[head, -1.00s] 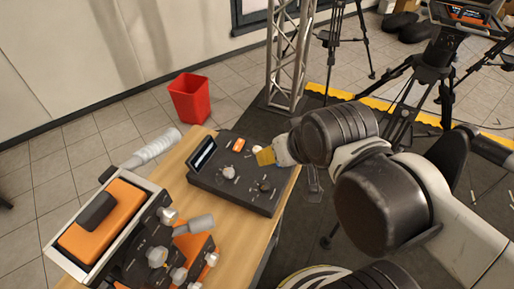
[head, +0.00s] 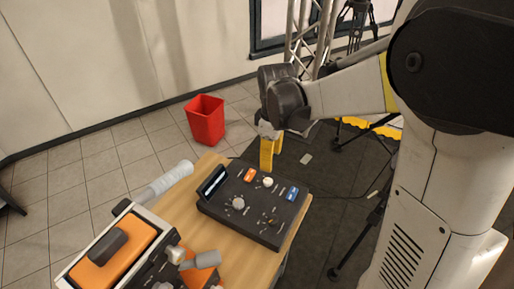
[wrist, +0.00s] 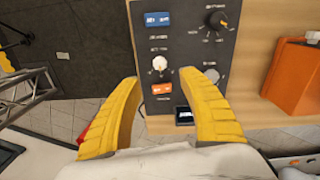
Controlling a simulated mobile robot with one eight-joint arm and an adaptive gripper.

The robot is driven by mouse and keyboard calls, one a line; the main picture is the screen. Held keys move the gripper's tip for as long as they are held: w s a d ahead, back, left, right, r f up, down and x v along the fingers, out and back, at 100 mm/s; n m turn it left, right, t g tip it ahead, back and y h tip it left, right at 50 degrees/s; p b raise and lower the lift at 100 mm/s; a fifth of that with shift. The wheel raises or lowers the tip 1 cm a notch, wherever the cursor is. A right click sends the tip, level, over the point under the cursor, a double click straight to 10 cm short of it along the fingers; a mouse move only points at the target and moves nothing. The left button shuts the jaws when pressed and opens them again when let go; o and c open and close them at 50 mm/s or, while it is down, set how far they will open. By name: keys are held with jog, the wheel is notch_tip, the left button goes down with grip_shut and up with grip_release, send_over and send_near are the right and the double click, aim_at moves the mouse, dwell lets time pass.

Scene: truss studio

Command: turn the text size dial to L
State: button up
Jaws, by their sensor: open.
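A dark control panel (head: 225,214) lies on the wooden table, with a grey knob (head: 238,203), a white knob (head: 268,182) and a black dial (head: 268,221). In the wrist view the black dial (wrist: 216,20) is at upper right, the grey knob (wrist: 211,74) below it, and the white knob (wrist: 159,64) at left. The printed labels are too small to read, so I cannot tell which is the text size dial. My gripper (head: 267,168) is open and empty, its yellow fingers pointing down near the panel's far edge.
The panel also has an orange button (head: 249,175), a blue button (head: 292,193) and a small display (head: 212,182). An orange and grey device (head: 105,252) with knobs and a handle stands at the table's near left. A red bin (head: 206,120) is on the floor behind.

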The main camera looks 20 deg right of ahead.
aim_at(269, 181)
jog(key=f+b, duration=0.1)
jog(key=f, duration=0.3)
jog(key=f+b, duration=0.2)
jog(key=f, duration=0.1)
jog(key=f+b, duration=0.1)
jog(key=f, duration=0.3)
jog(key=shift+w+f, duration=0.25)
jog(key=shift+f, duration=0.05)
grip_shut()
